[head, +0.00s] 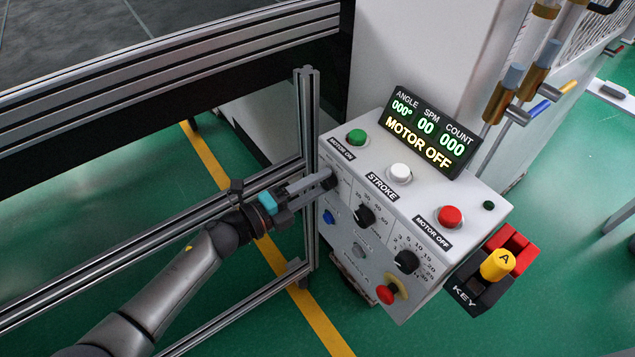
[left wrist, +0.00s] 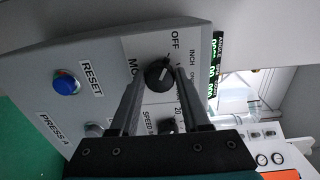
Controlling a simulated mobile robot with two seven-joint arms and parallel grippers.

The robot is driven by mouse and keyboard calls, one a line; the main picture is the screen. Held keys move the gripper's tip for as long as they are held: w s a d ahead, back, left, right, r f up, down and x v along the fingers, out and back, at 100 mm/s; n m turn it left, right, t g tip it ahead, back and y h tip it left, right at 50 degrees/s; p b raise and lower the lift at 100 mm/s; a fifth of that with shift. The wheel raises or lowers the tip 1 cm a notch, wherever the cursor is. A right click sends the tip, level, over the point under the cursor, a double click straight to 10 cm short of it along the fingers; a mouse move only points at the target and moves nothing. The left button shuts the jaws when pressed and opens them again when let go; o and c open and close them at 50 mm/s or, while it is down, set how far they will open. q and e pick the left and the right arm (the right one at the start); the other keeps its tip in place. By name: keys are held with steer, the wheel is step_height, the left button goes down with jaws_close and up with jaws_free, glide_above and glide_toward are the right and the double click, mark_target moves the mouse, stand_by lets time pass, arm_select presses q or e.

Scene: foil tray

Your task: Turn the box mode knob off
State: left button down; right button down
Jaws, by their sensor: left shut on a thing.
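The grey-white control box (head: 385,215) stands right of centre in the head view, with its display reading MOTOR OFF. My left gripper (head: 322,181) reaches the box's front face at its upper left corner. In the left wrist view the black mode knob (left wrist: 157,74) sits between the tips of my left gripper (left wrist: 159,84), which is shut on it. The OFF and INCH labels lie beside the knob, and the MODE label is partly hidden by a finger. The exact mark that the knob's pointer faces is hard to tell. My right gripper is not in view.
The blue reset button (left wrist: 66,83) is near the mode knob. Two other black knobs (head: 364,215) and a red emergency button (head: 388,293) share the front face. A metal frame post (head: 307,120) stands close beside my left gripper. A key switch (head: 495,265) is at the right.

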arm_select(q)
steer(key=shift+c, duration=1.8)
jaws_free()
steer(key=v, duration=1.5)
steer(key=shift+a, duration=0.1)
